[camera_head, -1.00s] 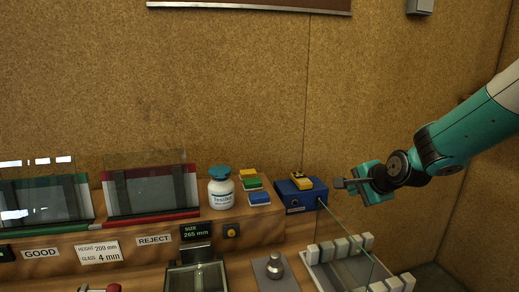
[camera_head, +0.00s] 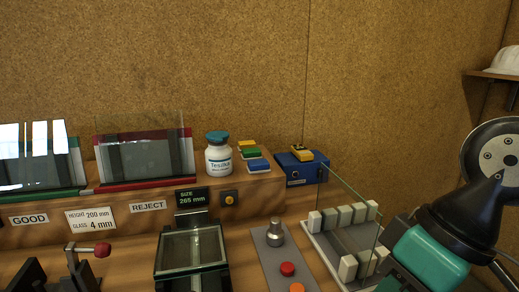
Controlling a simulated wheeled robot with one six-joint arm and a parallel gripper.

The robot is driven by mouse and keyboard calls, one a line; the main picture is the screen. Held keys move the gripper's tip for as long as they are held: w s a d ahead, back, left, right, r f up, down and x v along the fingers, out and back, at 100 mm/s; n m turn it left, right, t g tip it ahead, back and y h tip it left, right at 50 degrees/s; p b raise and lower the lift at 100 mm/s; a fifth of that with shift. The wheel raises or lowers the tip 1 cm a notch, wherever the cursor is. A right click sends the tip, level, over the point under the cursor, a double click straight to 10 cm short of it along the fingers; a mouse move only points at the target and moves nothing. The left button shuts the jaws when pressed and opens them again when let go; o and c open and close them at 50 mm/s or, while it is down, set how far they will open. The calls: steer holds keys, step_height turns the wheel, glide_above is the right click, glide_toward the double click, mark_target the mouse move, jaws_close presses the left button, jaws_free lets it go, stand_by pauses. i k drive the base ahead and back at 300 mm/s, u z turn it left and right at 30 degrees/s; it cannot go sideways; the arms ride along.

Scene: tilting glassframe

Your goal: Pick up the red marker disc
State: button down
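A small red disc (camera_head: 287,269) lies on a narrow grey plate (camera_head: 262,253) near the bottom of the picture, right of centre. It looks round and flat, and it is the only red disc I can make out. An orange disc (camera_head: 297,287) is just in front of it, partly cut off by the picture's lower edge. A metal knob (camera_head: 274,235) stands behind the red disc on the same plate. My gripper is outside the picture; only teal and black links of my arm show at the lower right.
A white slotted rack (camera_head: 348,268) holding an upright glass pane (camera_head: 345,200) stands right of the plate. A glass-topped black frame (camera_head: 192,250) is to its left. A red-knobbed lever (camera_head: 102,250) and a white bottle (camera_head: 218,155) are further off.

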mark_target(287, 268)
steer(key=z, duration=2)
steer(key=k, duration=1.4)
steer(key=u, duration=1.75)
steer(key=i, duration=1)
steer(key=z, duration=0.05)
